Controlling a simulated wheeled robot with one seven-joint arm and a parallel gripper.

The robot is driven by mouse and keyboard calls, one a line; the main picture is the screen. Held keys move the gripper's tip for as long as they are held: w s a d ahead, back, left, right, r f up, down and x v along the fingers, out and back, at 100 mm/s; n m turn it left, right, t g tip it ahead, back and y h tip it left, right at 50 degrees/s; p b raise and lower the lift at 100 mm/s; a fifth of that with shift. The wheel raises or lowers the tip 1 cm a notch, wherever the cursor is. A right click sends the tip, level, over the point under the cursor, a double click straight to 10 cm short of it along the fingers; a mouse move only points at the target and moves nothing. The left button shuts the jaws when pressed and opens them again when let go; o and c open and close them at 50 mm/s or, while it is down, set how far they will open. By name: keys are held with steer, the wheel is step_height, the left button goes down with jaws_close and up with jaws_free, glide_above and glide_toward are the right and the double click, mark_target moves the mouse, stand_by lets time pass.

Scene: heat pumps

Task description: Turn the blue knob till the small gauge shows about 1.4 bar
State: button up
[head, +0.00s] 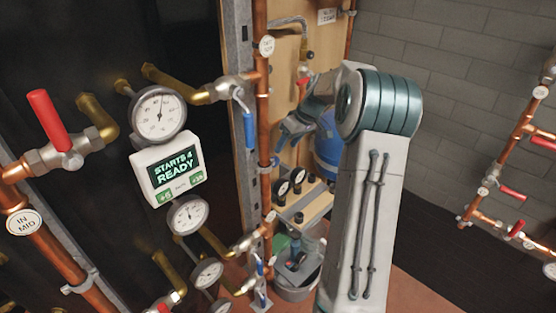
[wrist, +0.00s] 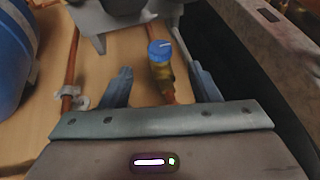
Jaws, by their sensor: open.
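The blue knob (wrist: 160,50) sits on a brass valve (wrist: 163,77) on a copper pipe, in the wrist view. A pale line marks its top. My gripper (wrist: 161,72) is open, with one finger on each side of the valve and a gap on both sides. The knob lies ahead, between the fingertips, and nothing is held. In the head view I cannot make out the knob behind my arm.
A blue tank (head: 328,145) stands behind my arm and shows at the left in the wrist view (wrist: 12,55). Copper pipes (head: 264,100) and a blue lever valve (head: 248,128) stand left of my arm. Larger gauges (head: 158,114) and a display (head: 168,172) are farther left.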

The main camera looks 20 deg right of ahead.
mark_target(277, 162)
steer(key=x, duration=0.8)
steer(key=shift+f, duration=0.2)
steer(key=c, duration=1)
